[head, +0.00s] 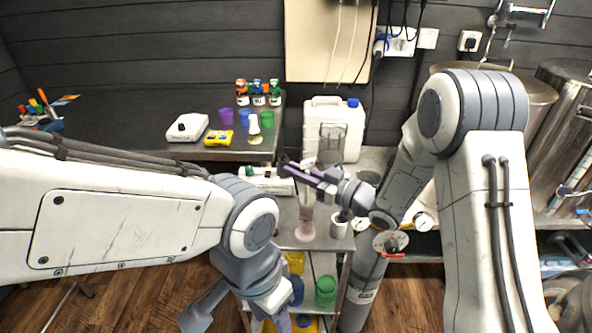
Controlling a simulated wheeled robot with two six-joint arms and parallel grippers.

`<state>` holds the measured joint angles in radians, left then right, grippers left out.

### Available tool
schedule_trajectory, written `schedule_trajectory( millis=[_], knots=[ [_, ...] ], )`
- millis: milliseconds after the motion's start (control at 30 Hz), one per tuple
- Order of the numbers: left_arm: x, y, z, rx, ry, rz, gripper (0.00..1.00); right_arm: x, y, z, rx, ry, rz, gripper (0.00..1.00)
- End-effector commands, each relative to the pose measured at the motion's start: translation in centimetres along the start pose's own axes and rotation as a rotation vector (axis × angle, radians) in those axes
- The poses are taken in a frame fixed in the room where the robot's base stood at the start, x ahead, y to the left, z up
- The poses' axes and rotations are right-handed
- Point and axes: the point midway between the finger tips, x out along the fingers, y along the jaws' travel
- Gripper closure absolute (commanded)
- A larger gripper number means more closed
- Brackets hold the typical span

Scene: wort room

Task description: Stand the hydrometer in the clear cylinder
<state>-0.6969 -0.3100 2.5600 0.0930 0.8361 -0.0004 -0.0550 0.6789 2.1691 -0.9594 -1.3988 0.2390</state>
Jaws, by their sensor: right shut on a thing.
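My right gripper (290,168) is above the small metal cart, its dark purple fingers pointing left. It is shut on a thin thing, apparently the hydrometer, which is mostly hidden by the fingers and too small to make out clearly. The clear cylinder (305,218) stands upright on the cart, just below the right gripper, and looks pinkish inside. I cannot tell whether the hydrometer's lower end is inside the cylinder or above it.
A white cup (339,226) stands right of the cylinder on the cart (288,240). A white jerrycan (350,140) stands behind. The dark bench at left holds a white device (187,127), a yellow meter (218,138), coloured cups and bottles.

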Motion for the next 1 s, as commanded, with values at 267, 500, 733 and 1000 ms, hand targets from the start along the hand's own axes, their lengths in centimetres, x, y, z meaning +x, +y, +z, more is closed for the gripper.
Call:
schedule_trajectory(
  millis=[267, 500, 733, 1000],
  knots=[
    [0.0, 0.0, 0.0, 0.000, 0.000, 0.000, 0.50, 0.0, 0.0, 0.0, 0.000, 0.000, 0.000, 0.50],
    [0.0, 0.0, 0.0, 0.000, 0.000, 0.000, 0.50, -0.1, 0.0, 0.0, 0.000, 0.000, 0.000, 0.50],
    [0.6, -0.1, 0.0, 0.000, 0.000, 0.000, 0.50, -2.9, 0.1, 0.1, 0.002, 0.000, 0.005, 0.50],
    [1.5, -0.1, 0.1, 0.000, 0.000, 0.000, 0.50, -8.1, 0.1, 0.1, 0.000, 0.000, 0.005, 0.50]
  ],
)
